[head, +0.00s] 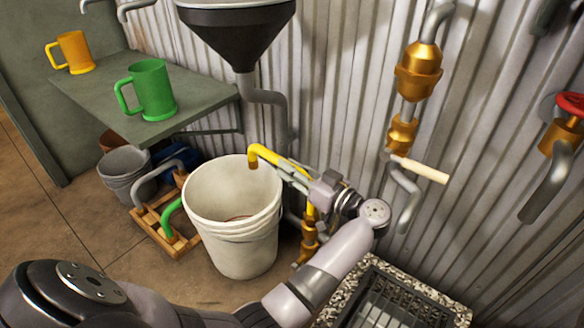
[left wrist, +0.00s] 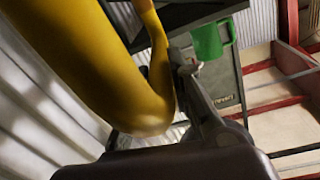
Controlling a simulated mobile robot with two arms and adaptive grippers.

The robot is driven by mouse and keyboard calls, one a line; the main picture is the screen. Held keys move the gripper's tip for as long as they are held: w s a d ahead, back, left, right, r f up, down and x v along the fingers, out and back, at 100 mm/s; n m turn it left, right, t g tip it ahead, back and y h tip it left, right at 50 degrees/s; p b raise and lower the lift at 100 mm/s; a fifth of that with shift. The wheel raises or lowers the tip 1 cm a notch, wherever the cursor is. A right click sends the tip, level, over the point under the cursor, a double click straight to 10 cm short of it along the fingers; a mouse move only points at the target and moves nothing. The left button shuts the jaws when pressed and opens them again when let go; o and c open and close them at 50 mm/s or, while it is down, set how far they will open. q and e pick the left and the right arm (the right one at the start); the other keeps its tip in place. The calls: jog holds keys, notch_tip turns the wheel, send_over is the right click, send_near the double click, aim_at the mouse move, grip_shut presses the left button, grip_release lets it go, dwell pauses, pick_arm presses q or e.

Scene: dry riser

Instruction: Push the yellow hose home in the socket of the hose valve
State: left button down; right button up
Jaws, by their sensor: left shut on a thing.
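The yellow hose (head: 268,154) is a bent pipe. One end turns down over the rim of the white bucket; the other runs right behind my gripper and down towards the brass hose valve (head: 308,238) low by the wall. My arm partly hides this valve, and I cannot tell how deep the hose sits in its socket. My left gripper (head: 288,172) is shut on the hose near its upper bend. In the left wrist view the hose (left wrist: 95,65) fills the upper left, against the finger. My right gripper is out of view.
The white bucket (head: 235,230) stands left of the valve. A wooden rack (head: 160,232) holds green and grey pipes. A black funnel (head: 238,30) hangs above. A brass valve with a pale lever (head: 425,170) is on the wall at right. A grated drain (head: 390,300) lies in front.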

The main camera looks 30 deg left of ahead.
pick_arm(q)
jog(key=shift+f, duration=0.45)
jog(key=c, duration=1.4)
grip_release()
jog(key=shift+o, duration=0.2)
jog(key=shift+f, duration=0.1)
